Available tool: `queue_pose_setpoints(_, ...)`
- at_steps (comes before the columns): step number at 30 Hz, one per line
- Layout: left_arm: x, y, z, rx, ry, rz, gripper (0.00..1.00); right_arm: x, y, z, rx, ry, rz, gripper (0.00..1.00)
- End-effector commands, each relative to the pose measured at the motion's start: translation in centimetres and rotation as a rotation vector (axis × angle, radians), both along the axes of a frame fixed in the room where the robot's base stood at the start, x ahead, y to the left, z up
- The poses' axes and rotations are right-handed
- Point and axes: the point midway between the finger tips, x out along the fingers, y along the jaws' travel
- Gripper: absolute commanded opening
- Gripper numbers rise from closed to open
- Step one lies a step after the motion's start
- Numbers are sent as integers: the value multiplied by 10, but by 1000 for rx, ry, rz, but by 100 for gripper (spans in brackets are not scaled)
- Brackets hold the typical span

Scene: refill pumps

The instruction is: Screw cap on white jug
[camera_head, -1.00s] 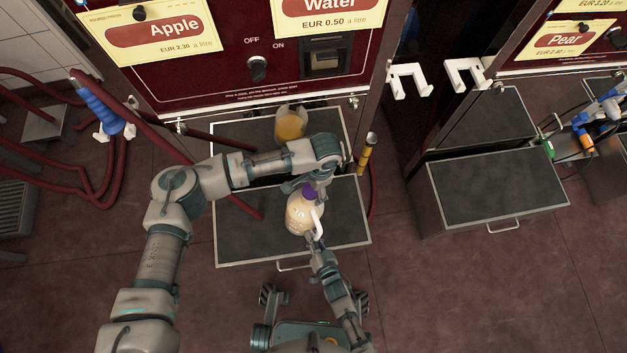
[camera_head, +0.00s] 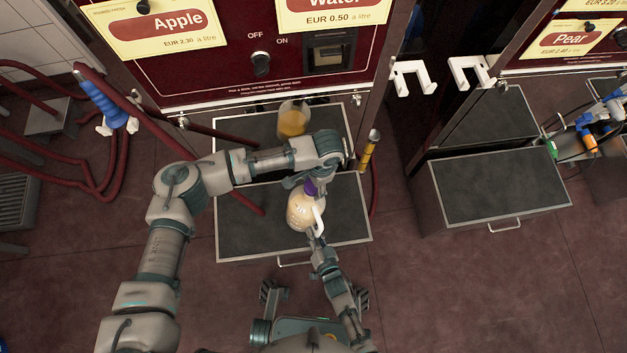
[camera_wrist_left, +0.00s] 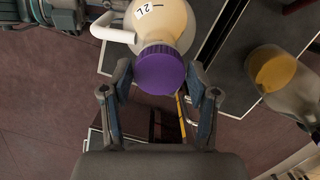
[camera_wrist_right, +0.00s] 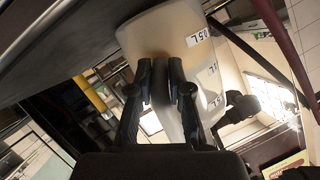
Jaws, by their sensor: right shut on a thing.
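The white jug (camera_head: 301,213), filled with pale yellowish content, is over the front dark tray in the head view. Its white handle (camera_head: 318,219) is on the right side. The purple cap (camera_wrist_left: 160,70) is at the jug's mouth in the left wrist view; whether it is threaded on cannot be told. My left gripper (camera_wrist_left: 159,72) is open, with one finger on each side of the cap and narrow gaps showing. My right gripper (camera_wrist_right: 161,72) is shut on the jug's handle. The jug body (camera_wrist_right: 165,35) fills the upper middle of the right wrist view.
A container with orange liquid (camera_head: 292,121) stands behind on the dispenser's rear tray. The front tray (camera_head: 345,225) is clear around the jug. A yellow-and-black nozzle (camera_head: 368,152) is to the right. Blue-handled hose (camera_head: 105,105) hangs left. A second drawer unit (camera_head: 500,187) stands right.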

Motion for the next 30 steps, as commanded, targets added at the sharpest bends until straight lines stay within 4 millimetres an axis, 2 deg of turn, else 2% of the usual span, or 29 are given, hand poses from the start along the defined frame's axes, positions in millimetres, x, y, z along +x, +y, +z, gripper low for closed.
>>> queue_pose_setpoints(1, 0, 0, 0, 0, 0, 1, 78, 0, 0, 1, 2, -1, 0, 0)
queue_pose_setpoints(2, 0, 0, 0, 0, 0, 1, 83, 0, 0, 1, 2, -1, 0, 0)
queue_pose_setpoints(14, 1, -1, 6, -1, 0, 0, 83, 0, 0, 0, 2, -1, 0, 0)
queue_pose_setpoints(17, 2, -3, 19, -2, 0, 0, 83, 0, 0, 0, 2, -1, 0, 0)
queue_pose_setpoints(24, 7, -10, 70, -2, -1, 1, 83, 0, 0, 0, 1, 0, -1, 0)
queue_pose_setpoints(30, 11, -15, 103, -2, -1, 1, 83, 0, 0, 0, 1, 0, -1, 0)
